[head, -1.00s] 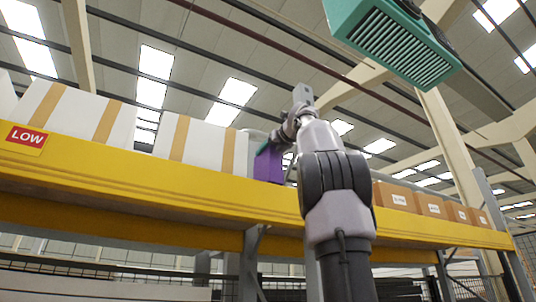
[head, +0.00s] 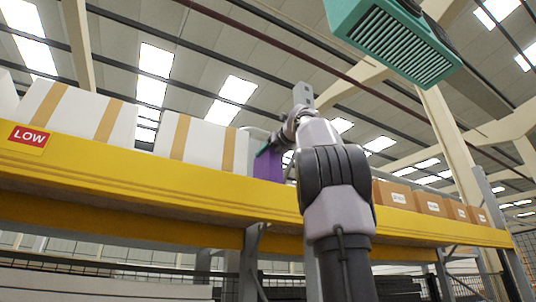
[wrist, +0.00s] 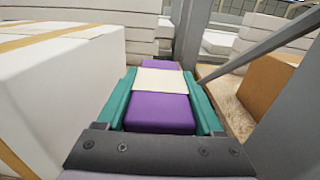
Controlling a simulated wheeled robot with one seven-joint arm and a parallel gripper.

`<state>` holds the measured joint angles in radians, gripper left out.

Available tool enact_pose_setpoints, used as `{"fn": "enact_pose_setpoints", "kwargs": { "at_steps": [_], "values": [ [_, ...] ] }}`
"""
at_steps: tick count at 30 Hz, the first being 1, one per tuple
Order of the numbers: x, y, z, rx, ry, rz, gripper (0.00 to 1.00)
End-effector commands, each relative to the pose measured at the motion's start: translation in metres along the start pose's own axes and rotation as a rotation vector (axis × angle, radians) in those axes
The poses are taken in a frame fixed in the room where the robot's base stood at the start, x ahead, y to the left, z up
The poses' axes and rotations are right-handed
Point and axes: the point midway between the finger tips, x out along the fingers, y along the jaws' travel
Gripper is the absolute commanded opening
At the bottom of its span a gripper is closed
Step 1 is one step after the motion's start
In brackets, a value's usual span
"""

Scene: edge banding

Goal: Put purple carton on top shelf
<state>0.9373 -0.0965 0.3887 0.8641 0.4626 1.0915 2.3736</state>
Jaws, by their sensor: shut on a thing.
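The purple carton (head: 268,163) is at the shelf's front edge in the head view, just right of the white boxes and partly hidden by my arm. In the wrist view the purple carton (wrist: 161,112) has a cream band across its top and lies between the two teal fingers of my gripper (wrist: 163,100). My gripper is shut on it, one finger along each side. The yellow-beamed top shelf (head: 150,185) runs across the head view. I cannot tell whether the carton's underside touches the shelf.
White boxes with tan tape (head: 205,145) stand close on the left. Brown cartons (head: 395,195) stand on the right, beyond a grey upright (wrist: 193,35). A diagonal grey brace (wrist: 265,45) crosses on the right. A teal vented unit (head: 395,45) hangs overhead.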

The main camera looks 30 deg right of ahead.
Motion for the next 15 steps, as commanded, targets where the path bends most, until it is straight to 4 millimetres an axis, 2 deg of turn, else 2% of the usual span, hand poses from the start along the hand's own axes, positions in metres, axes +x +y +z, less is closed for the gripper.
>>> {"fn": "enact_pose_setpoints", "kwargs": {
  "at_steps": [5, 6, 8, 9, 15],
  "values": [
    [-0.0006, 0.0011, -0.0031, 0.000, -0.001, 0.001, 0.00],
    [-0.0006, 0.0011, -0.0037, 0.000, -0.001, 0.001, 0.72],
    [-0.0005, 0.0010, -0.0034, 0.000, -0.001, 0.001, 0.95],
    [-0.0004, 0.0009, -0.0035, 0.000, -0.001, 0.001, 1.00],
    [-0.0002, 0.0002, -0.0041, 0.001, 0.001, 0.000, 1.00]
  ]
}}
